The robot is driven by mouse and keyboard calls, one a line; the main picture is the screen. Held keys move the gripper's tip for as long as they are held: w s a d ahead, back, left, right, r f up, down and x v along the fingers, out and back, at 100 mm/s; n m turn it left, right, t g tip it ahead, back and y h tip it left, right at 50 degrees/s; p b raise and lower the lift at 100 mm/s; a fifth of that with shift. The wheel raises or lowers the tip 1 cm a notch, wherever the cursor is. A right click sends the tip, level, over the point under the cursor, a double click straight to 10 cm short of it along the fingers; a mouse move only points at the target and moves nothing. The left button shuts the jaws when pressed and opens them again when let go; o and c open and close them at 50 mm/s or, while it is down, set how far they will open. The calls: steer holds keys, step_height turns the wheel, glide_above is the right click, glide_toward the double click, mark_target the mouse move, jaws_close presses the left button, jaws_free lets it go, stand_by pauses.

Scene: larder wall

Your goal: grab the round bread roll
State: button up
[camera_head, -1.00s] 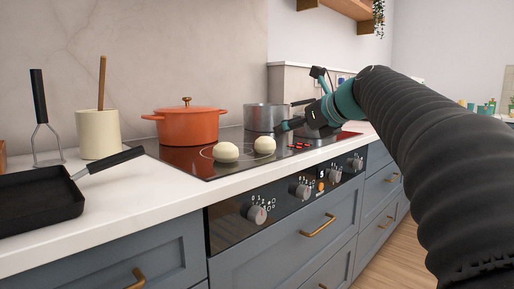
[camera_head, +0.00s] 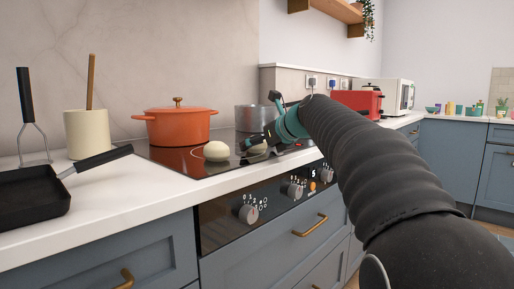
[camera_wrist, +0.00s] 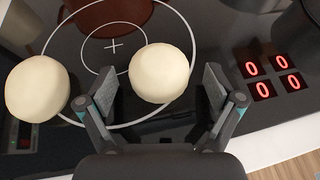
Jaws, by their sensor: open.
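Two pale round bread rolls rest on the black glass hob. One roll (camera_wrist: 160,73) lies between and just beyond the fingertips of my gripper (camera_wrist: 158,88) in the wrist view. In the head view my gripper (camera_head: 258,140) largely hides this roll (camera_head: 257,149). The other roll (camera_wrist: 37,91) lies to the left, outside the left finger, and shows clearly in the head view (camera_head: 216,151). My gripper is open, with its fingers spread either side of the right roll. I cannot tell whether they touch it.
An orange lidded pot (camera_head: 178,126) and a grey metal pot (camera_head: 258,118) stand at the back of the hob (camera_head: 180,157). A black pan (camera_head: 32,195), a utensil crock (camera_head: 91,134) and a masher are at left. A red toaster (camera_head: 358,102) is further right.

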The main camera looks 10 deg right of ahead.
steer(key=shift+w+a, duration=0.1)
steer(key=shift+w, duration=0.1)
steer(key=shift+c, duration=0.3)
steer(key=c, duration=1.2)
steer(key=shift+o, duration=0.2)
steer(key=shift+r, duration=0.1)
